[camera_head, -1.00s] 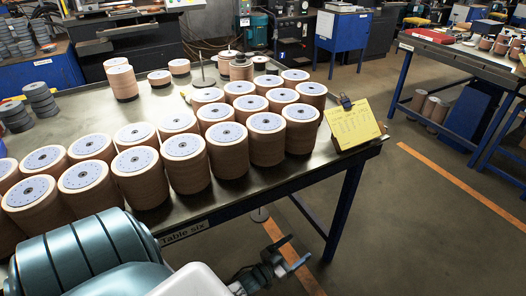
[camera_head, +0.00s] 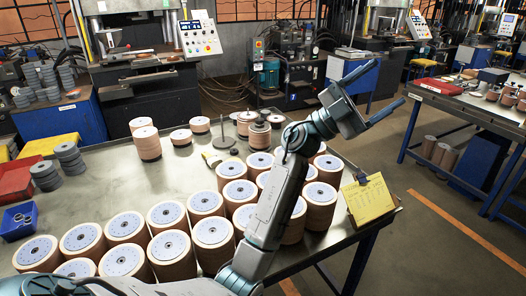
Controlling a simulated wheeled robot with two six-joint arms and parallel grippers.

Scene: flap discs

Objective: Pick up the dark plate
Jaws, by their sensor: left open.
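A dark flat round plate with a thin upright rod (camera_head: 224,141) stands on the metal table (camera_head: 95,175), behind the stacks of flap discs. I cannot tell for certain whether it is the dark plate of the task. My left gripper (camera_head: 388,82) is raised high, right of the plate and above the table's far right side. Its two fingers are spread apart and nothing is between them. My left arm crosses in front of some disc stacks and hides part of the table behind them. My right gripper is not in view.
Several tan disc stacks (camera_head: 168,246) fill the table's front and right. Shorter stacks (camera_head: 146,142) stand behind. A yellow clipboard (camera_head: 369,198) is at the right edge. A blue bin (camera_head: 18,222) is at the left.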

